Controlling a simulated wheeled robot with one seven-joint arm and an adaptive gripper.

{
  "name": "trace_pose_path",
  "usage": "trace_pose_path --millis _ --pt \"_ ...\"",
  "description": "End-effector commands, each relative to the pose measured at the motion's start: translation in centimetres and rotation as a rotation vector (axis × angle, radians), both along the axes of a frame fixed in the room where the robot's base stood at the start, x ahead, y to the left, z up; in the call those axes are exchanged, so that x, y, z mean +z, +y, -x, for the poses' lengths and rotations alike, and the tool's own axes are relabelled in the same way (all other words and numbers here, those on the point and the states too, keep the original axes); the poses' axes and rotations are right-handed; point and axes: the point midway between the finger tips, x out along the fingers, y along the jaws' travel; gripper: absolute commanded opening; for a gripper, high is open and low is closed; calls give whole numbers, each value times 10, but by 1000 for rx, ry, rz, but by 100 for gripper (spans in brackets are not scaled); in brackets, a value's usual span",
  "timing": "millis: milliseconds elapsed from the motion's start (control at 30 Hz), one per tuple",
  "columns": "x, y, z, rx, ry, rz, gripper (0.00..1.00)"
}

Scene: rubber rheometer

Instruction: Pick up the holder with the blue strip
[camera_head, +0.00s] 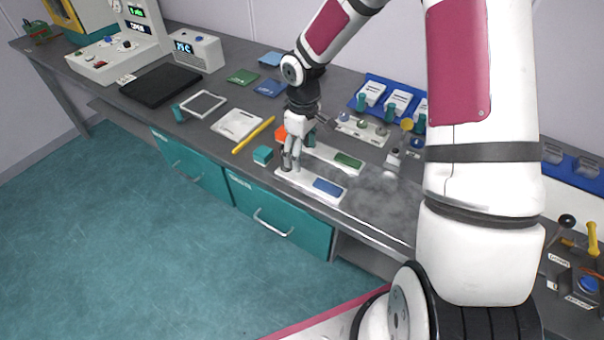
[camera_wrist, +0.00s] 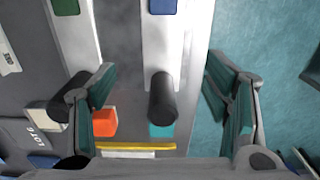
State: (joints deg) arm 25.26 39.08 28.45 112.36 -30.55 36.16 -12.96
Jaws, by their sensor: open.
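The holder with the blue strip is a long white plate (camera_head: 306,182) at the bench's front edge. Its blue strip (camera_head: 328,187) is at the right end. My gripper (camera_head: 291,160) is low over its left end, fingers pointing down. In the wrist view the white plate (camera_wrist: 166,52) runs down the middle, with the blue strip (camera_wrist: 163,6) at the top. A dark upright grip (camera_wrist: 162,100) on it stands between my two spread, teal-padded fingers (camera_wrist: 166,98). Neither finger visibly touches the grip. My gripper is open and empty.
A similar holder with a green strip (camera_head: 348,160) lies just behind. A teal cube (camera_head: 263,155), a yellow stick (camera_head: 253,135) and an orange block (camera_head: 281,132) are close by on the left. Blue racks (camera_head: 368,92) stand behind. Bare grey bench (camera_head: 385,205) lies to the right.

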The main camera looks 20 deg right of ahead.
Motion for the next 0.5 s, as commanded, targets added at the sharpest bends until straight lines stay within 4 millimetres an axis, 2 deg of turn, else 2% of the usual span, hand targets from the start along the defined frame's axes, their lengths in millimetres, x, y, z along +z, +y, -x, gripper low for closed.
trace_pose_path --millis 100,333,500 --pt "-15 0 1 0 1 0 70" --pt "-29 0 4 0 1 0 70" --pt "-53 0 12 1 3 0 70"
